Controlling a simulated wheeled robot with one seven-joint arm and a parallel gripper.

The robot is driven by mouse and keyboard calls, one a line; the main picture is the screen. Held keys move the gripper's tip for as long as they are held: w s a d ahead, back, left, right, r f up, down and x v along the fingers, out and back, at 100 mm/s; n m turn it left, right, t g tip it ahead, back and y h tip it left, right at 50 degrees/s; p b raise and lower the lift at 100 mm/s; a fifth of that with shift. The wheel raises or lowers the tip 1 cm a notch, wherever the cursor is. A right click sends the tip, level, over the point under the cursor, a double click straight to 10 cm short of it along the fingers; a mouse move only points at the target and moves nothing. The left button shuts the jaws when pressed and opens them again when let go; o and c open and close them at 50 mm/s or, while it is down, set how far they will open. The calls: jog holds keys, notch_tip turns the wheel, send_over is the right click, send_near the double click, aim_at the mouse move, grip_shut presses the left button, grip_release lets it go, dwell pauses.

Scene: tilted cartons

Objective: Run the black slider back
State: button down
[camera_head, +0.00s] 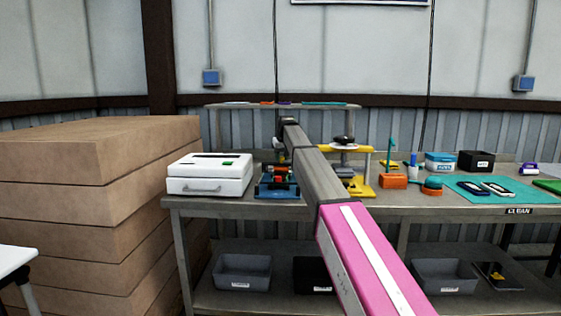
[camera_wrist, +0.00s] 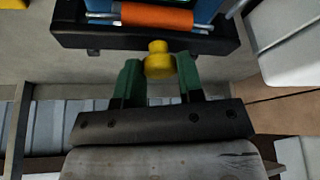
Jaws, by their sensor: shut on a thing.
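The black slider (camera_wrist: 210,42) is a dark bar across the front of a blue device, seen at the top of the wrist view. A yellow knob (camera_wrist: 158,60) sticks out from its middle. My gripper (camera_wrist: 159,70) has green fingers on either side of this knob and is shut on it. An orange roller (camera_wrist: 155,16) on a metal rod lies just beyond the bar. In the head view the blue device (camera_head: 275,192) stands on the workbench, partly covered by my arm. My gripper cannot be made out clearly there.
A white box (camera_head: 208,186) stands close left of the device, and a yellow stand (camera_head: 361,188) is to the right. The workbench (camera_head: 450,206) holds an orange block (camera_head: 393,181), a teal mat (camera_head: 467,183) and small bins. Stacked cartons (camera_head: 90,200) rise at the left.

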aim_at(285, 163)
jog(key=shift+w, duration=2.35)
jog(key=c, duration=0.8)
grip_release()
jog(key=shift+w, duration=0.15)
jog(key=shift+o, duration=0.2)
jog(key=shift+d, duration=0.1)
jog(key=v, duration=1.1)
jog(key=shift+f, duration=0.1)
